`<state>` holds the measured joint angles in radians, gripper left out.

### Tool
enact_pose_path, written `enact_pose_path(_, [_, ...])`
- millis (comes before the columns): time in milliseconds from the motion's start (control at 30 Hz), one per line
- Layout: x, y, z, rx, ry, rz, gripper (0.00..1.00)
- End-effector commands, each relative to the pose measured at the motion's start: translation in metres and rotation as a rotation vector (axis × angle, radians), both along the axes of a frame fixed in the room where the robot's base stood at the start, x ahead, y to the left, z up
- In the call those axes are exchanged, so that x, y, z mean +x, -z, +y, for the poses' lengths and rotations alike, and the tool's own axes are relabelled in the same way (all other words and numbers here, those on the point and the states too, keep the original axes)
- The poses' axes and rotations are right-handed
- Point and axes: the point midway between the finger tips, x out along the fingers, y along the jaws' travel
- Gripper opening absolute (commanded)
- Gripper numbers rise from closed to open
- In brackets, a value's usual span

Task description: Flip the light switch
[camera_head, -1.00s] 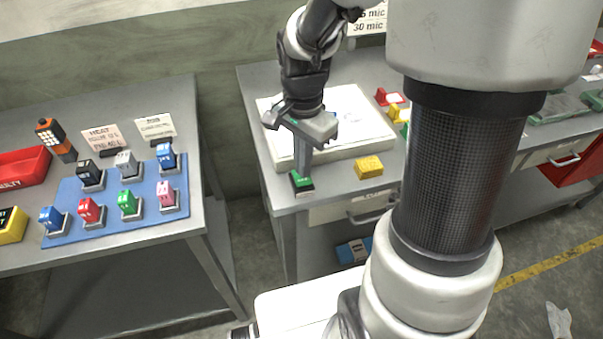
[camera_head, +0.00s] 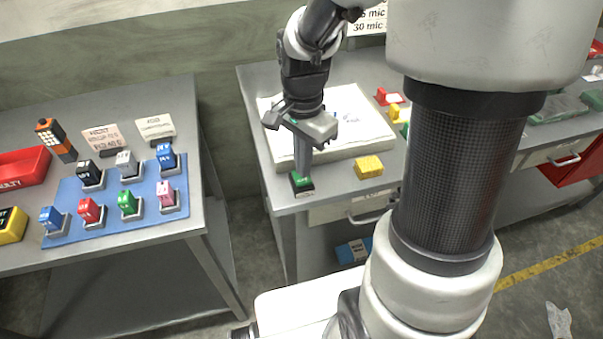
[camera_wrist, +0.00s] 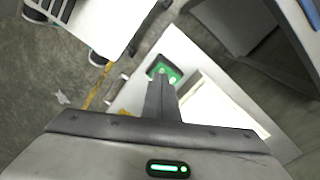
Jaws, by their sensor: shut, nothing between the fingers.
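The light switch appears to be the small green block on a dark base (camera_head: 301,183) at the front left corner of the middle table. My gripper (camera_head: 303,172) points down with its fingertips at the back edge of this green switch, touching it or very near it. The fingers are shut with nothing between them. In the wrist view the green switch (camera_wrist: 166,70) lies just beyond the fingertips (camera_wrist: 161,80), which hide part of it. I cannot tell which way the switch is tipped.
A white panel (camera_head: 355,140) lies behind the switch, and a yellow block (camera_head: 368,167) sits to its right. The left table holds a blue mat (camera_head: 100,225) with several coloured blocks. A floor gap separates the tables. A drawer handle (camera_head: 372,211) juts out below.

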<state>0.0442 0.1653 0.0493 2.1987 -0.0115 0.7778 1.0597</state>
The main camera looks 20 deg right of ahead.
Motion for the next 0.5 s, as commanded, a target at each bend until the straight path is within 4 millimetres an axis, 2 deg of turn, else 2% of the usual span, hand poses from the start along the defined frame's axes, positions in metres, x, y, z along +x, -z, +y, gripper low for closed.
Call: enact_pose_path(500, [-0.0001, 0.0039, 0.0, 0.0, 0.0, 0.0, 0.0])
